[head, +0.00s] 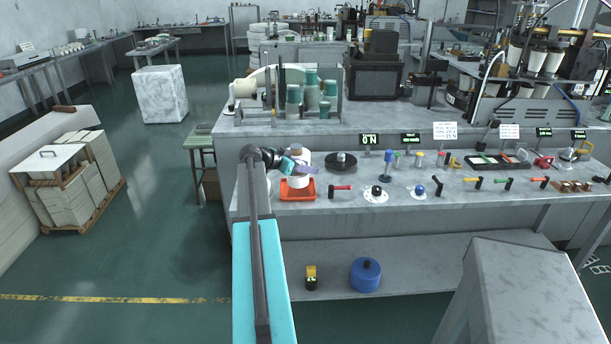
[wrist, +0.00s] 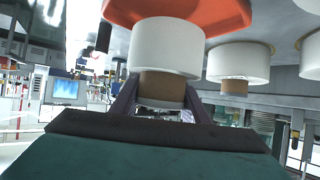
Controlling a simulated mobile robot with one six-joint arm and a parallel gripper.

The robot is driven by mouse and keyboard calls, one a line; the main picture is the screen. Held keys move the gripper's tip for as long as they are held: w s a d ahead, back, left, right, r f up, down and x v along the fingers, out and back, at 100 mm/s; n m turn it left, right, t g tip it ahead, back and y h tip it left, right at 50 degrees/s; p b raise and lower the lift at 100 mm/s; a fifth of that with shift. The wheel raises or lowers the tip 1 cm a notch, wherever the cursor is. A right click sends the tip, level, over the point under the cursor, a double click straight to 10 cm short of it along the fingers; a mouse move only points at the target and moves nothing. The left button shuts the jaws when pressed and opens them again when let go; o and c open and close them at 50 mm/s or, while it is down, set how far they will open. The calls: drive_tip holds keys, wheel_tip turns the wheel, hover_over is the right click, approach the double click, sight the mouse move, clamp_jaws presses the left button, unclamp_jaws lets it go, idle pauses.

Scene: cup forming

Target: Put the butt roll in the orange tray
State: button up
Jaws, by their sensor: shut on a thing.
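The butt roll (head: 297,158) is a white roll with a brown core. In the head view it is upright at the orange tray (head: 297,195), partly covered by my gripper (head: 306,168). In the wrist view, which looks upside down, the roll (wrist: 168,45) and its brown core (wrist: 163,85) lie between my purple fingers (wrist: 160,103), which are shut on it. The orange tray (wrist: 215,12) is right beyond the roll there. I cannot tell whether the roll touches the tray floor.
Other white rolls with brown cores (wrist: 238,62) stand beside it in the wrist view. A black disc (head: 340,163) and a red-handled tool (head: 340,188) are right of the tray. A rack of green cups (head: 310,95) stands behind on the higher bench.

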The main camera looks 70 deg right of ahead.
sight(306, 175)
drive_tip(key=shift+f+p, duration=0.65)
drive_tip(key=shift+f, duration=1.1)
drive_tip(key=shift+f, duration=0.1)
drive_tip(key=o, duration=1.1)
drive_tip(key=shift+o, duration=0.2)
drive_tip(key=b+v, duration=0.2)
drive_tip(key=v, duration=1)
